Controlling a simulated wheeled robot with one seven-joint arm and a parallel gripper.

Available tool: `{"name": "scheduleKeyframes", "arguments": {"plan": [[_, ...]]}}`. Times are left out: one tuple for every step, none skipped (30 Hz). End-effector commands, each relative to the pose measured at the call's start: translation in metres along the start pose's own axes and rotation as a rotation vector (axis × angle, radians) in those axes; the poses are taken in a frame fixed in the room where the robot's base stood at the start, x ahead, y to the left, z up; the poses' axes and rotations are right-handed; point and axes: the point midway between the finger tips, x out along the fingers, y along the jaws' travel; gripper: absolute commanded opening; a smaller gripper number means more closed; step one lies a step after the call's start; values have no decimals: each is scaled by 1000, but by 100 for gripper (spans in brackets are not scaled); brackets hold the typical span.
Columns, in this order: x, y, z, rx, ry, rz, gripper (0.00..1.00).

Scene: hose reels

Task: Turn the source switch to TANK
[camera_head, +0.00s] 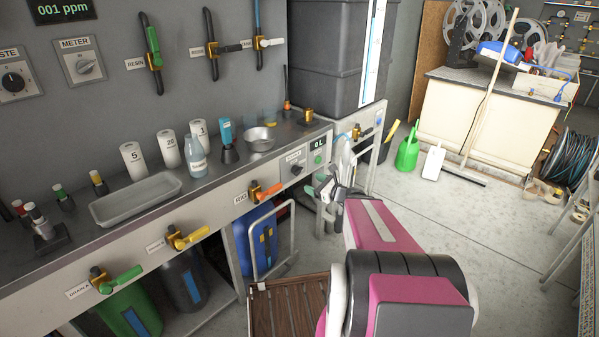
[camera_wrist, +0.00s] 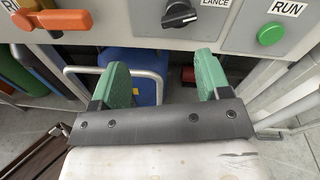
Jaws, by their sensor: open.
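The source switch is a black rotary knob on the bench's front panel. It shows in the head view (camera_head: 297,169) left of the green button and at the top of the wrist view (camera_wrist: 180,14). A LANCE label is above and right of it. A white mark lies on the knob's right part; any TANK label is outside the wrist view or too small to read. My gripper (camera_wrist: 161,76) is open and empty, its two green fingers spread below the knob and apart from it. In the head view my gripper (camera_head: 331,187) is just right of the panel.
A green RUN button (camera_wrist: 271,34) is right of the knob. An orange valve lever (camera_wrist: 52,19) sticks out at the left. A blue container (camera_head: 258,242) and a metal frame stand under the bench. Open floor lies to the right.

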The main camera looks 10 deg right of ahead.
Motion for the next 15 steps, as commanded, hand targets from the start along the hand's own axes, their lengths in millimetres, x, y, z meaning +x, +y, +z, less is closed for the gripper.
{"name": "scheduleKeyframes", "arguments": {"plan": [[-3, -8, 0, 46, -21, -34, 70], [-5, -11, 0, 67, -32, -49, 70], [-6, -15, 1, 90, -44, -65, 70], [-7, -17, 1, 103, -51, -74, 70], [-7, -18, 2, 112, -55, -80, 70], [-7, -20, 2, 120, -59, -85, 70], [-6, -20, 2, 123, -61, -88, 70], [-4, -21, 2, 124, -62, -88, 70], [0, -21, 2, 124, -62, -88, 70], [3, -21, 2, 123, -62, -88, 70], [6, -22, 2, 123, -61, -88, 70], [12, -22, 2, 122, -61, -87, 70], [17, -22, 2, 122, -61, -86, 70], [22, -23, 3, 121, -61, -85, 70], [30, -24, 3, 121, -61, -85, 70]]}}
